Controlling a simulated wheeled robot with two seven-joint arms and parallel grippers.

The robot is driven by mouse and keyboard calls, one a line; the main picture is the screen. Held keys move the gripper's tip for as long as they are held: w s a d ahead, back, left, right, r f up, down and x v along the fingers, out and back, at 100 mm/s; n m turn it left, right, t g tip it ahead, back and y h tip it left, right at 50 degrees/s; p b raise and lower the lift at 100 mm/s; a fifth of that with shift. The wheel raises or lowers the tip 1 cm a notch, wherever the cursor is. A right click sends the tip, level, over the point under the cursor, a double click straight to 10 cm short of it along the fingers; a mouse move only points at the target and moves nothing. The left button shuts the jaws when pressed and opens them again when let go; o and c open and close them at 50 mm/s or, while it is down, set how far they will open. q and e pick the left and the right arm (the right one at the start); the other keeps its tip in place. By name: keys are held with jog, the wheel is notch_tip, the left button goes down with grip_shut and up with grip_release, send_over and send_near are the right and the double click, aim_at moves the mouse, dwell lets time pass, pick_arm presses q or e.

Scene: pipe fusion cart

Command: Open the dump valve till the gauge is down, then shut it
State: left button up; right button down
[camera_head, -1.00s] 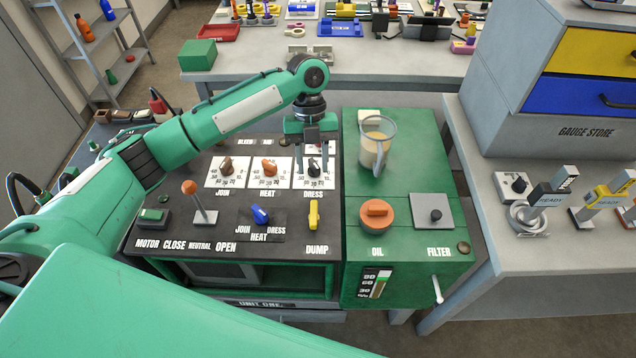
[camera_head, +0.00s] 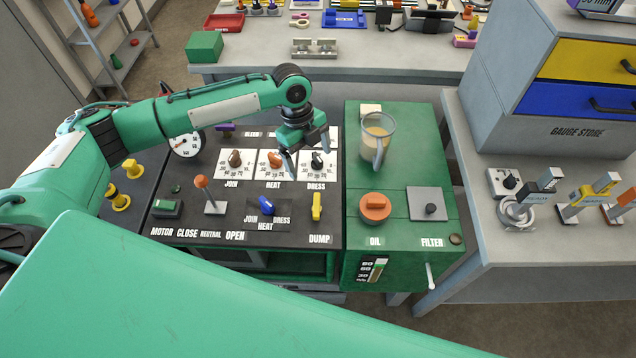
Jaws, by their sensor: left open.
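The yellow dump valve handle (camera_head: 316,207) stands above the DUMP label at the right front of the black panel. It points front to back and nothing touches it. A round white dial gauge (camera_head: 187,145) shows at the panel's back left. My forearm partly covers it, and its needle is too small to read. My left gripper (camera_head: 307,157) is open and empty, tilted over the HEAT and DRESS dials, behind the dump handle and apart from it. My right gripper is not in view.
The orange-knobbed lever (camera_head: 203,190), blue selector (camera_head: 266,206) and green motor button (camera_head: 166,208) are on the panel. The green oil unit (camera_head: 400,130) stands at right with a clear jug (camera_head: 377,140) and orange cap (camera_head: 375,207). The space above the panel front is clear.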

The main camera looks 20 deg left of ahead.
pick_arm(q)
jog(key=s+a+r+n+t+h+p, duration=0.1)
jog(key=s+a+n+t+h+p, duration=0.1)
jog(key=s+n+p, duration=0.5)
jog(key=n+p, duration=0.2)
jog(key=p, duration=0.3)
send_near(317, 204)
jog(key=x, duration=0.7)
jog(key=shift+d+f, duration=0.25)
jog(key=shift+f, duration=0.45)
